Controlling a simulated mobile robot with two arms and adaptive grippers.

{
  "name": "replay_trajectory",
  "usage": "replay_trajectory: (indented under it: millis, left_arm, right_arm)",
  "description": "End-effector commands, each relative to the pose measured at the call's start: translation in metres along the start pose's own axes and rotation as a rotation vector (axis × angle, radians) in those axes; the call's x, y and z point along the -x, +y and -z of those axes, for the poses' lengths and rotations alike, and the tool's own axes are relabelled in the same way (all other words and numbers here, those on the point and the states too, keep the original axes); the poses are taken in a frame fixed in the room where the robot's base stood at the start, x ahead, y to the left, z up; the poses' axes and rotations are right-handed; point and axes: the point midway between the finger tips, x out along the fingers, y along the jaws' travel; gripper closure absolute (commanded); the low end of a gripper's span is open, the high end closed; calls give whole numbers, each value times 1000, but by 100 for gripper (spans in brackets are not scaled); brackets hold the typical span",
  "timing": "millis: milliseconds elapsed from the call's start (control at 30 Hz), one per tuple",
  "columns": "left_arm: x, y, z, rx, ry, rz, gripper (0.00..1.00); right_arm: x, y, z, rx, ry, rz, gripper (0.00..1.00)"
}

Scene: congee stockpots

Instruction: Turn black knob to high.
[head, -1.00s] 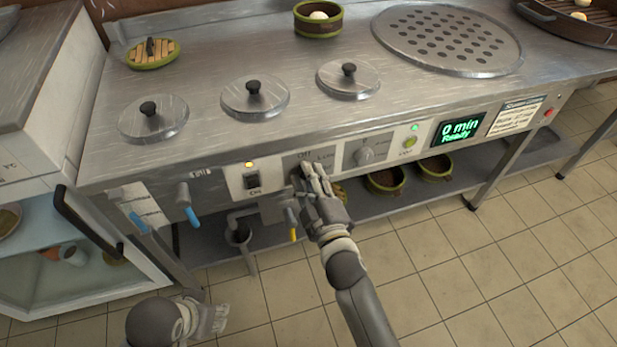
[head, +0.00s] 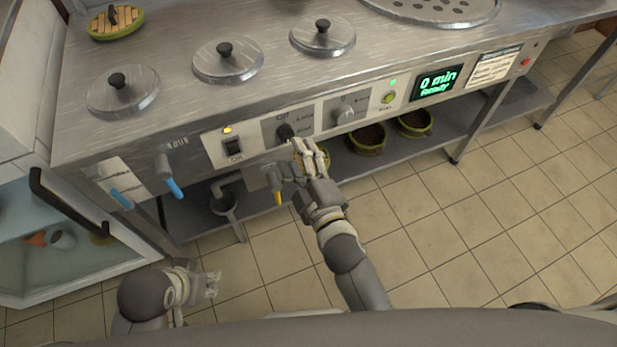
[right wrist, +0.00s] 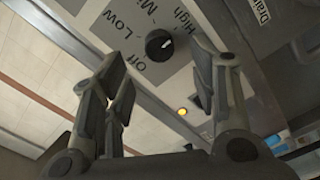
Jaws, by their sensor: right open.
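The black knob (head: 285,131) is on the stove's front panel, just above and left of my right gripper's fingertips in the head view. In the right wrist view the black knob (right wrist: 158,46) shows in full, with Off, Low, a partly hidden label and High around it. Its white mark lies on the right side of its face, pointing up and right, roughly toward High. My right gripper (head: 303,157) is open and empty, apart from the knob; its spread fingers (right wrist: 163,72) show below it in the wrist view. My left gripper (head: 207,287) is low at the left, its fingers unclear.
A black switch (head: 233,147) and blue-handled taps (head: 174,188) are to the left. Bowls (head: 367,138) stand on the lower shelf.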

Motion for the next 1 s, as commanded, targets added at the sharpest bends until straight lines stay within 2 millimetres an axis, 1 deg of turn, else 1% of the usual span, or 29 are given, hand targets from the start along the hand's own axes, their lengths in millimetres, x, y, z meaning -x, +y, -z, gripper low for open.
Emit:
replay_trajectory:
  millis: [33,200,400,600,1000]
  left_arm:
    - [0,0,0,0,-1,0,60]
    - [0,0,0,1,-1,0,60]
    - [0,0,0,1,-1,0,60]
    - [0,0,0,1,-1,0,60]
    - [0,0,-1,1,-2,0,60]
  right_arm:
    - [11,-1,-1,-1,-2,2,46]
    - [39,-1,0,-1,-1,2,46]
    - [60,0,0,1,-1,1,46]
    - [67,0,0,1,0,0,46]
    - [67,0,0,0,0,0,46]
